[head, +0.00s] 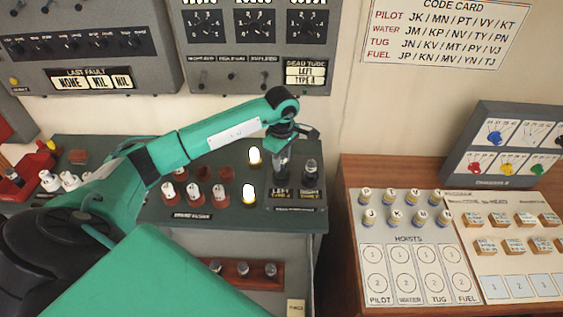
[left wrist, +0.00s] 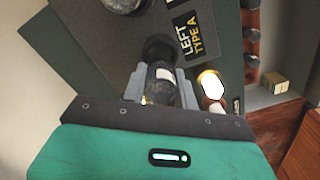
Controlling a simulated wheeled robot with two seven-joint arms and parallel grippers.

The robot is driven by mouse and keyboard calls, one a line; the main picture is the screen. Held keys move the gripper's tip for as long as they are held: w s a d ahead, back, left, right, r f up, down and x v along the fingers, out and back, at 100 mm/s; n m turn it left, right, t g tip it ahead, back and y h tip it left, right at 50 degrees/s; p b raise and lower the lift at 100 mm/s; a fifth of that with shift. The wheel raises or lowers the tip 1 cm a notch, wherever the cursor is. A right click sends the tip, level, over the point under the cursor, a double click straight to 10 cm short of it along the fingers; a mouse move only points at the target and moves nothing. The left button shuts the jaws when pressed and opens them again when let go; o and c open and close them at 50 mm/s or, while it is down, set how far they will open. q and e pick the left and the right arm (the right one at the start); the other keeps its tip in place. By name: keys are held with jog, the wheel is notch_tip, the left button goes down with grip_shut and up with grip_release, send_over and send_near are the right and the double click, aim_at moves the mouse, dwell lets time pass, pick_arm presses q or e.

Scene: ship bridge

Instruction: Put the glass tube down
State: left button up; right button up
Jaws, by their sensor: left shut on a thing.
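My left gripper (head: 283,150) is shut on a dark glass tube (head: 281,172) above the label LEFT TYPE A at the right end of the grey console. In the left wrist view the tube (left wrist: 161,88) shows a pale band and sits between the two grey fingers of the gripper (left wrist: 160,85). Its far end lines up with a dark round socket (left wrist: 158,47); I cannot tell if it is seated there. A second dark tube (head: 310,173) stands upright just right of it, at the other label. My right gripper is not in view.
Two lit tubes (head: 249,194) and several red sockets with tubes stand to the left on the console (head: 150,222). An open drawer holds a red rack (head: 237,271) with several tubes. A wooden desk (head: 347,255) with hoist pegs is at the right.

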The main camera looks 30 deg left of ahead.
pick_arm(q)
notch_tip(320, 180, down, 2)
jog(key=shift+f+p, duration=0.15)
jog(key=shift+p, duration=0.15)
jog(key=shift+f, duration=0.1)
jog(key=shift+f+b, duration=0.35)
jog(key=shift+b, duration=0.2)
jog(key=o, duration=1)
jog(key=shift+c, duration=0.2)
jog(key=shift+r, duration=0.1)
